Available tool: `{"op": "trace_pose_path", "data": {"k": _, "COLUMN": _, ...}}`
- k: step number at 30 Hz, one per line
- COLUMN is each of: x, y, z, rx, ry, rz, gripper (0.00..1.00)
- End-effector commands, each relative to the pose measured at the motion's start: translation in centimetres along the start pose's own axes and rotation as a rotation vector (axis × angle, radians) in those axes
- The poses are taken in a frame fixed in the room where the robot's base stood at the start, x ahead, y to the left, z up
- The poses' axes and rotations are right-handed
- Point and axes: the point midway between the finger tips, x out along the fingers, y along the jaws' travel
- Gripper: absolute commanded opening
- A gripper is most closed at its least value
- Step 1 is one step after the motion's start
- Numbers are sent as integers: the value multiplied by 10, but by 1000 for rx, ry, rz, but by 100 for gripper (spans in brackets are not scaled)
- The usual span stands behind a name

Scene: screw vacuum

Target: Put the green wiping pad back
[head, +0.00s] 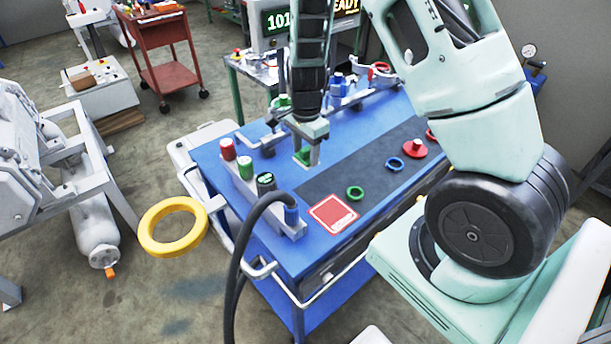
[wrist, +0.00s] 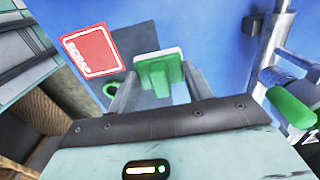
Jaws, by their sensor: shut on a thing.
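The green wiping pad (wrist: 160,70) shows in the wrist view between my fingers, with a pale strip along its top edge. My gripper (wrist: 158,85) is shut on it. In the head view my gripper (head: 307,152) points down over the blue tabletop (head: 345,275), near the left end of the dark mat. The green pad (head: 302,157) is only a small patch there, partly hidden by the fingers. I cannot tell whether it touches the tabletop. I cannot make out the pad's own place.
A red SCRAP plate (head: 333,213) and green (head: 355,192) and blue (head: 395,163) rings lie right. A yellow ring (head: 172,226) shows left of the cart.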

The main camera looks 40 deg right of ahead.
Motion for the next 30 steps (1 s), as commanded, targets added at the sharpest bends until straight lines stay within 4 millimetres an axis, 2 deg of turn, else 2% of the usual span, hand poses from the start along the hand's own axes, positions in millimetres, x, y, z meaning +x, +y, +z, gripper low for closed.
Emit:
{"op": "trace_pose_path", "data": {"k": 3, "x": 20, "y": 0, "z": 0, "rx": 1, "ry": -1, "rz": 3, "gripper": 29}}
{"op": "trace_pose_path", "data": {"k": 8, "x": 34, "y": 0, "z": -1, "rx": -2, "ry": 0, "rz": 1, "gripper": 29}}
{"op": "trace_pose_path", "data": {"k": 15, "x": 66, "y": 0, "z": 0, "rx": -4, "ry": -1, "rz": 3, "gripper": 29}}
{"op": "trace_pose_path", "data": {"k": 29, "x": 76, "y": -1, "z": 0, "rx": -5, "ry": 0, "rz": -1, "gripper": 29}}
{"op": "trace_pose_path", "data": {"k": 30, "x": 75, "y": -1, "z": 0, "rx": -5, "ry": 0, "rz": -1, "gripper": 61}}
